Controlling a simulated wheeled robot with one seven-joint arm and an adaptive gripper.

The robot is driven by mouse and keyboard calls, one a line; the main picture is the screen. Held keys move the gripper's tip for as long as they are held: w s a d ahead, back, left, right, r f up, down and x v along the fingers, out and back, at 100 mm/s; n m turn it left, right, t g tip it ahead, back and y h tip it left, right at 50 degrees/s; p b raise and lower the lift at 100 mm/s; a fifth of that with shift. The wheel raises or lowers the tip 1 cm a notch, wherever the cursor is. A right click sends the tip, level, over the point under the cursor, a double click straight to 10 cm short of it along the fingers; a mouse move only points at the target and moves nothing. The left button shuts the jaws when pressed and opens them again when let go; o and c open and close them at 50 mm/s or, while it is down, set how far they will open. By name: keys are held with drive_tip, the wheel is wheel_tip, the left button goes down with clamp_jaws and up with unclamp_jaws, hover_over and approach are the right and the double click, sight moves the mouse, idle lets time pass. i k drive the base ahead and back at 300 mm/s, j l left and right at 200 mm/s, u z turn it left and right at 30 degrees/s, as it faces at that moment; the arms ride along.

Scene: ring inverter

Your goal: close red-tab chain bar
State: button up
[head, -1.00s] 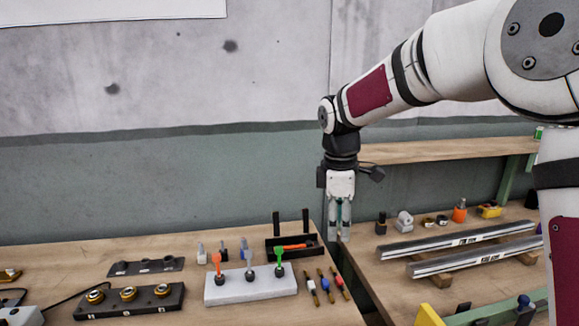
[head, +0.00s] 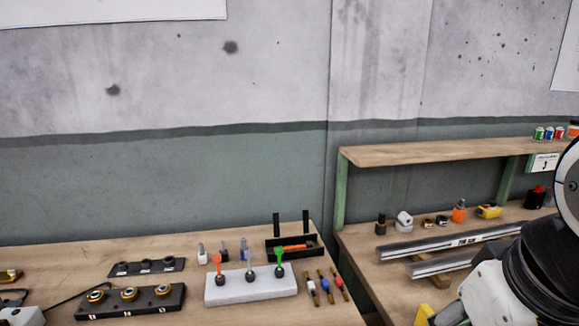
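I cannot make out a chain bar with a red tab for certain in the head view. A short thin rod with a red band (head: 339,281) lies on the left table near its right edge, beside similar rods with white and blue bands. Two long metal rails (head: 445,242) lie on the right table, and my arm covers their right part. My gripper is out of view; only links of my arm show at the lower right.
A white block (head: 250,287) holds orange, grey and green upright pieces. A black block with brass rings (head: 128,302) stands left of it. A wooden shelf (head: 440,152) runs above the right table. A gap separates the two tables.

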sight(305, 212)
drive_tip(key=i+l+u, duration=0.2)
drive_tip(key=l, duration=0.9)
drive_tip(key=l+u, duration=0.25)
drive_tip(key=l, duration=0.8)
drive_tip(key=i+l, duration=0.05)
